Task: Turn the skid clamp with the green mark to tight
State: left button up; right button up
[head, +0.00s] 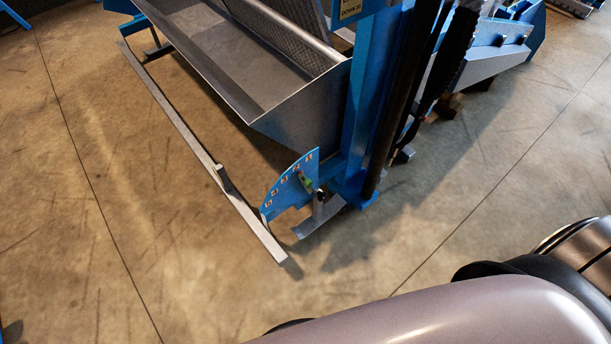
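A blue quadrant plate (283,192) with a row of small pale marks along its curved edge stands low at the near end of the machine. A green mark (304,182) shows on it, beside a small clamp (319,195) with dark and metal parts. The clamp is too small to tell whether it is loose or tight. A grey metal skid (321,217) lies at the floor just below it. Neither gripper is in view, and nothing of mine touches the clamp.
A blue upright post (365,110) with dark hoses rises right behind the clamp. A grey metal trough (300,110) is behind to the left. A long grey bar (180,125) runs along the floor. The concrete floor (190,270) in front is clear. My own arm fills the lower right.

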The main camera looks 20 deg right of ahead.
aim_at(322, 196)
jog(key=z, duration=0.8)
